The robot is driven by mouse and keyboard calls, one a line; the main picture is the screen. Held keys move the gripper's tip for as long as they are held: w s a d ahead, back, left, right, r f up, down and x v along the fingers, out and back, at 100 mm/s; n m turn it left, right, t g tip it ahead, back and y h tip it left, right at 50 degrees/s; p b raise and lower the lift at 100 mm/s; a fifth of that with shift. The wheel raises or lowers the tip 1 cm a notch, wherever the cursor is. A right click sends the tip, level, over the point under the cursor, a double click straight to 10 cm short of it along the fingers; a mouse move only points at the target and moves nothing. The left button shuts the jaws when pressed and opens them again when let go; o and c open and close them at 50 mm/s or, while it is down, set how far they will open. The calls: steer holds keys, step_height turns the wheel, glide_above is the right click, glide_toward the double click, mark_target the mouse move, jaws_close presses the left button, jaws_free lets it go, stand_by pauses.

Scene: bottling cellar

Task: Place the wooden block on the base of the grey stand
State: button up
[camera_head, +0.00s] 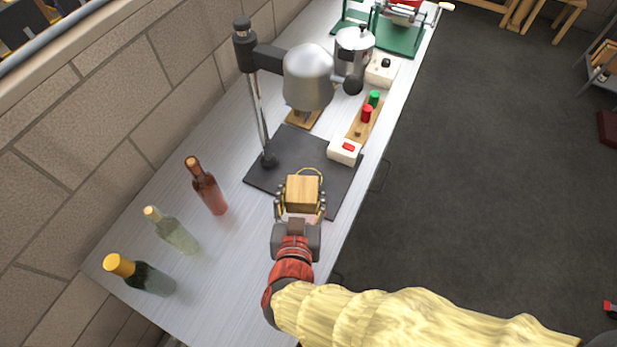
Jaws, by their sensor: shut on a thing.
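The wooden block (302,194) is a light brown cube in my gripper (301,201). My gripper is shut on it, with one finger on its left side and one on its right. The grey stand (264,110) has a dark flat base (289,158), an upright pole and a silver head at the top. The block is over the front part of the base in this view. I cannot tell whether it touches the base or is held above it.
A red bottle (207,187), a pale green bottle (171,231) and a dark bottle with a yellow top (141,274) stand to the left. A white box with a red switch (345,151) is at the base's right edge. Beyond is a wooden strip (359,130) with red and green pieces.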

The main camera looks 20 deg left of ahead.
steer(key=f+b+x, duration=0.1)
steer(key=b+x, duration=0.1)
steer(key=x, duration=0.3)
steer(key=f+b+x, duration=0.1)
steer(key=b+x, duration=0.1)
steer(key=x, duration=0.3)
steer(key=s+d+f+b+x, duration=0.1)
steer(key=b+x, duration=0.1)
steer(key=x, duration=0.3)
steer(key=shift+w+f+b, duration=0.1)
steer(key=shift+w+b, duration=0.1)
steer(key=shift+b, duration=0.2)
steer(key=shift+w+f, duration=0.2)
steer(key=shift+f, duration=0.05)
steer(key=shift+w+a+f+b, duration=0.1)
steer(key=shift+w+f+b, duration=0.1)
steer(key=shift+f+b, duration=1.3)
steer(key=shift+f, duration=0.2)
steer(key=shift+f, duration=0.15)
steer(key=o, duration=1.3)
